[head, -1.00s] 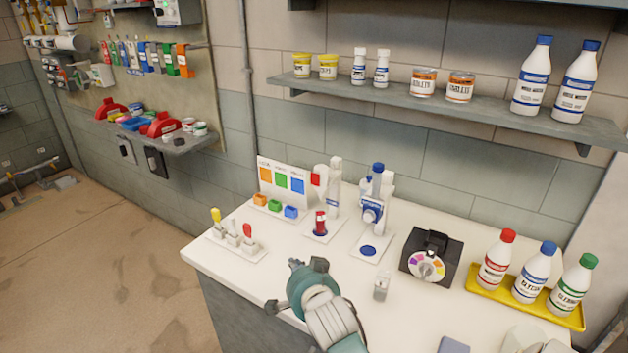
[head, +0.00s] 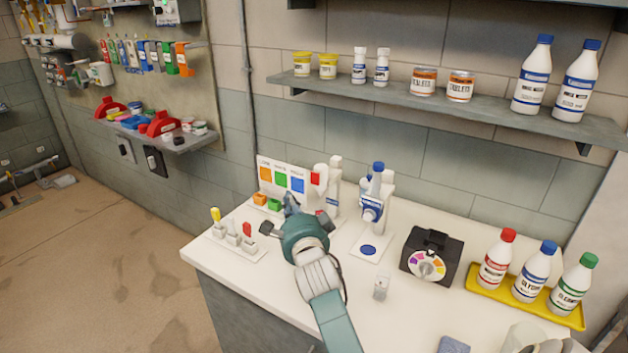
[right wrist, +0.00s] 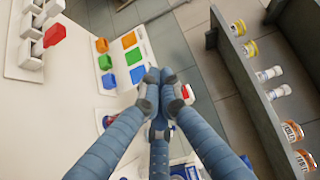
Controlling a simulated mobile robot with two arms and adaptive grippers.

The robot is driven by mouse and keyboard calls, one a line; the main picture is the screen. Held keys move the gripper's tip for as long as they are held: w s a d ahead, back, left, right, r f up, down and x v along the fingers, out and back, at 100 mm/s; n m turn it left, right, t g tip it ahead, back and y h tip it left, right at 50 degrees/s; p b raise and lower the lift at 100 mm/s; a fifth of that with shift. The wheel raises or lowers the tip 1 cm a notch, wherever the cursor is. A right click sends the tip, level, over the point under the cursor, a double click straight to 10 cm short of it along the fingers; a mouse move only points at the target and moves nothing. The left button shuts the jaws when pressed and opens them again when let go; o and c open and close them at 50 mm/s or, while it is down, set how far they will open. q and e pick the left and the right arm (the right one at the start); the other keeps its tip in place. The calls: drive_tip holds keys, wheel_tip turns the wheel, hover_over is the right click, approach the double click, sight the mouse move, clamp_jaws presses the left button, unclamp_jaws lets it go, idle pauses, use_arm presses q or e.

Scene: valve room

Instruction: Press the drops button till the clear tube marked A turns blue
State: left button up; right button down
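My right gripper (head: 294,212) hovers over the bench in front of the red dispenser stand (head: 334,185), hiding its lower part. In the right wrist view its fingertips (right wrist: 161,80) are close together with nothing between them. To the right stands a blue-and-white dispenser (head: 372,208) with a round blue pad (head: 368,250) on its base. Behind is a card with orange, green and blue squares (head: 281,180); an orange block (head: 260,199) and green block (head: 274,204) sit before it. I cannot read a tube marked A or tell which part is the drops button. My left gripper is out of view.
A white strip (head: 236,243) with yellow and red-topped pieces lies at the bench's left edge. A black box with a colour dial (head: 428,264) and a yellow tray (head: 574,318) of bottles stand to the right. A shelf (head: 440,106) overhangs the back.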

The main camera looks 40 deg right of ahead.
sight(312, 183)
drive_tip(key=w+d, duration=0.3)
drive_tip(key=d, duration=0.4)
drive_tip(key=shift+d, duration=0.4)
drive_tip(key=shift+w+d, duration=0.15)
drive_tip(key=shift+d, duration=0.05)
idle(1.0)
drive_tip(key=shift+w+d, duration=0.1)
drive_tip(key=shift+d, duration=0.1)
drive_tip(key=shift+w+d+r, duration=0.1)
drive_tip(key=shift+w+d, duration=0.1)
drive_tip(key=shift+d, duration=0.25)
idle(0.8)
drive_tip(key=shift+a, duration=0.1)
drive_tip(key=shift+s+a, duration=0.4)
drive_tip(key=shift+a, duration=0.35)
